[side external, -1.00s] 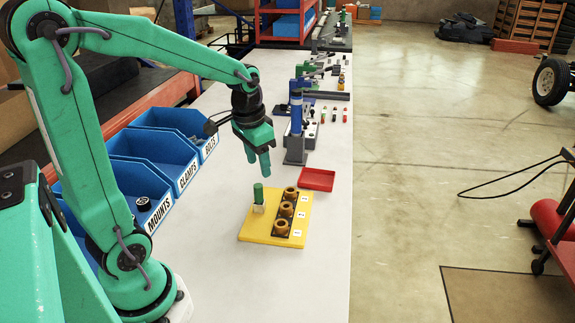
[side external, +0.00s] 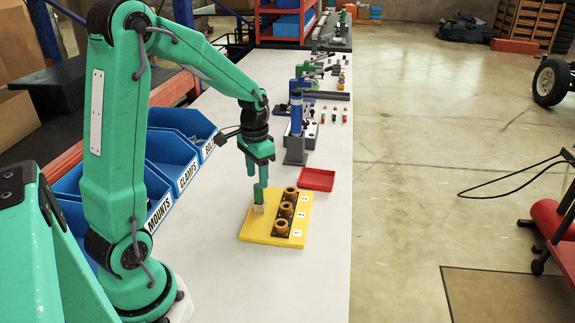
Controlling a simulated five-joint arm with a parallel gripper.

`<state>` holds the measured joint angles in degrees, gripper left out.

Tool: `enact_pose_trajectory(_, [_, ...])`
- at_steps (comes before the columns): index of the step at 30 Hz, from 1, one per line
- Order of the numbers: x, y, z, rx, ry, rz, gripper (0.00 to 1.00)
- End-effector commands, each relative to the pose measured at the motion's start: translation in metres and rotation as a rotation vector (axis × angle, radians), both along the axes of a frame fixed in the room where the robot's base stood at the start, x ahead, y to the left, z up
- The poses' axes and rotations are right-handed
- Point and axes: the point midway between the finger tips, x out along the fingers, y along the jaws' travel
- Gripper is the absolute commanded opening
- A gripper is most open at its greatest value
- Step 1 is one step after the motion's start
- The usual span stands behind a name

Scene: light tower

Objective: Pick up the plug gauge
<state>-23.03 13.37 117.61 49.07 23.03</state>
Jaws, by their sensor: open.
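The plug gauge (side external: 258,195) is a small upright green cylinder above a cream block at the left side of the yellow board (side external: 262,230). My gripper (side external: 260,176) points down at the top of the gauge, with its green fingers open. The fingers and the gauge are similar in green and overlap in this view. I cannot tell whether the fingers straddle the gauge or touch it.
Several brass-coloured rings (side external: 286,210) stand in a dark strip on the board, beside numbered labels. A red tray (side external: 316,179) lies behind the board, and a blue-and-grey device (side external: 296,125) stands behind that. Blue bins (side external: 172,160) line the left. The table's front is clear.

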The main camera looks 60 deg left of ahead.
Motion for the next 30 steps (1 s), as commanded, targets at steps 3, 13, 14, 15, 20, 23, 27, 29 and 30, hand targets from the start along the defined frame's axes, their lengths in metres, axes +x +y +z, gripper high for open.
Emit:
enact_pose_trajectory(3, [0.000, 0.000, -0.007, 0.000, 0.001, 0.000, 0.48])
enact_pose_trajectory(13, [0.000, -0.001, -0.016, 0.000, 0.001, 0.000, 0.48])
enact_pose_trajectory(14, [0.000, -0.001, -0.018, 0.000, 0.001, 0.000, 0.48])
enact_pose_trajectory(15, [0.000, -0.001, -0.022, -0.001, 0.002, 0.000, 0.48])
enact_pose_trajectory(20, [0.000, -0.002, -0.042, -0.001, 0.003, 0.000, 0.48])
enact_pose_trajectory(23, [0.000, -0.002, -0.051, -0.001, 0.002, 0.000, 0.48])
enact_pose_trajectory(27, [0.000, -0.001, -0.059, 0.000, 0.000, 0.000, 0.48])
enact_pose_trajectory(29, [0.000, -0.001, -0.059, 0.000, -0.001, 0.000, 0.48])
enact_pose_trajectory(30, [0.000, -0.001, -0.059, 0.000, -0.001, 0.000, 0.48])
